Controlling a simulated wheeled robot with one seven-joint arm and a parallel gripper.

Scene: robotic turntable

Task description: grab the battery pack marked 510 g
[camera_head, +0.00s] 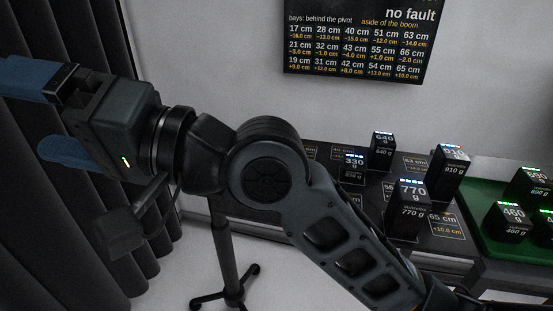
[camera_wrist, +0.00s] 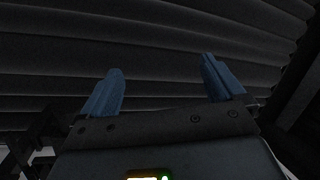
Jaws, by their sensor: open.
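My gripper (camera_head: 45,115) is at the upper left in the head view, pointing left at the dark curtain, far from the packs. In the wrist view its two blue fingers (camera_wrist: 162,85) are spread apart with nothing between them. I see no pack marked 510 g; some packs at the right edge are cut off. Black packs with readable marks are 640 g (camera_head: 382,152), 330 g (camera_head: 354,170), 910 g (camera_head: 450,175), 770 g (camera_head: 408,212), 460 g (camera_head: 509,222) and 690 g (camera_head: 531,186).
A dark table (camera_head: 452,243) with marked bays bears several packs. A green tray (camera_head: 486,246) adjoins it at the right. A black board (camera_head: 355,78) reading "no fault" hangs on the wall. A dark curtain (camera_head: 95,230) stands at left, near a black stand (camera_head: 228,265).

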